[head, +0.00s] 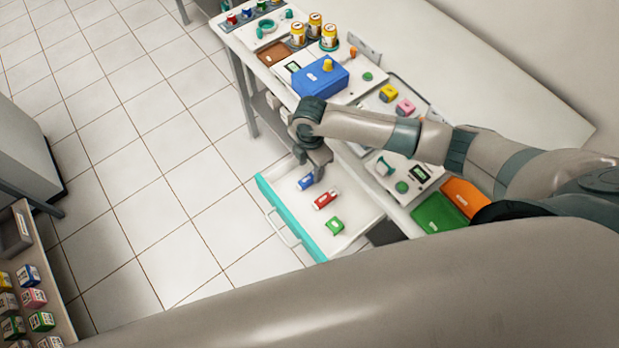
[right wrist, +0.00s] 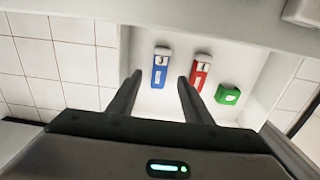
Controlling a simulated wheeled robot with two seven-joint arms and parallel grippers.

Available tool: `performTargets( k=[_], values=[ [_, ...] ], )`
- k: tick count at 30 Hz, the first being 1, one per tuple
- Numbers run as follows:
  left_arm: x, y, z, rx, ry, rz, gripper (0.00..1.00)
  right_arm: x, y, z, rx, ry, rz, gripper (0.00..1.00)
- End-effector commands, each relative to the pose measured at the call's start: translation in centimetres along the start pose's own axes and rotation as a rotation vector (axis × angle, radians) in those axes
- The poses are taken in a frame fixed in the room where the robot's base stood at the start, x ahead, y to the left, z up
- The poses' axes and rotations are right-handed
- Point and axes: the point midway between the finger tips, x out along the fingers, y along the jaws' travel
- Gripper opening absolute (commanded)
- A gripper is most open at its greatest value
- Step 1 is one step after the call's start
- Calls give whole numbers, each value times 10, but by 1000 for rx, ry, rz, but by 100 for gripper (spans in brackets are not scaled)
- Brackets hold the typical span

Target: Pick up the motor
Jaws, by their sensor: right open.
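An open white drawer with a teal front (head: 290,217) holds a blue piece (head: 306,181), a red piece (head: 326,200) and a green block (head: 335,225). I cannot tell by label which one is the motor. My right gripper (head: 318,172) is over the drawer, close to the blue piece. In the right wrist view the gripper (right wrist: 159,84) is open and empty. The blue piece (right wrist: 160,67) lies ahead, between the lines of the fingers. The red piece (right wrist: 200,71) is beyond the right finger, and the green block (right wrist: 228,95) is farther right. My left gripper is out of view.
The white table (head: 480,95) above the drawer carries a blue box (head: 319,78), yellow jars (head: 315,25), small coloured blocks and green and orange trays (head: 439,213). A shelf with small boxes (head: 26,275) stands at the lower left. The tiled floor left of the drawer is clear.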

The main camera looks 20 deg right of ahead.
Motion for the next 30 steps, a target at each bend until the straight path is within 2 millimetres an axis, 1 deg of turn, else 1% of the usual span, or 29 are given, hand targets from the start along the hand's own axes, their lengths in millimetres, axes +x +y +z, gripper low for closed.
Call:
performTargets(
  k=[5,8,14,18,21,30],
  values=[
    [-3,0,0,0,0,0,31,2,0,-1,1,0,-1,45],
    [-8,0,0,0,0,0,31,8,-1,-3,2,0,-4,45],
    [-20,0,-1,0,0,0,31,28,0,-9,2,0,-4,45],
    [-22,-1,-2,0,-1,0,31,44,0,-8,2,0,-2,45],
    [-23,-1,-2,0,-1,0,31,50,0,-8,1,-1,-2,45],
    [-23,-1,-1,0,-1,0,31,52,0,-8,0,0,0,45]
  ],
)
